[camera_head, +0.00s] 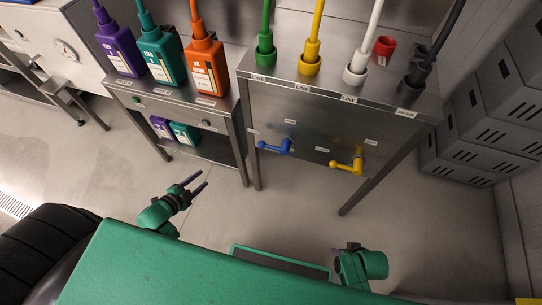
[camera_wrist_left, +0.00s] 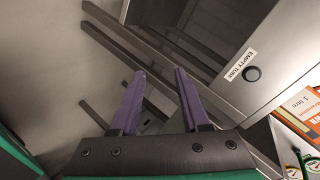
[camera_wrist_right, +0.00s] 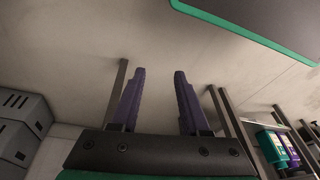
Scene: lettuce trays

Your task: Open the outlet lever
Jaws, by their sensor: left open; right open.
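A blue lever (camera_head: 273,147) and a yellow lever (camera_head: 347,165) stick out from the front panel of the steel stand (camera_head: 290,115). Small labels sit near them, too small to read, so I cannot tell which is the outlet. Both handles point to the left. My left gripper (camera_head: 202,179) is open and empty, below and left of the blue lever and apart from it. Its two purple fingers show in the left wrist view (camera_wrist_left: 159,73). My right gripper shows open and empty in the right wrist view (camera_wrist_right: 160,73), above bare floor. In the head view it is low, below the yellow lever, and its fingers are mostly hidden.
A steel side table with purple (camera_head: 119,48), teal (camera_head: 162,55) and orange (camera_head: 206,66) bottles stands left of the stand. Grey crates (camera_head: 480,120) fill the right. Floor before the stand is clear.

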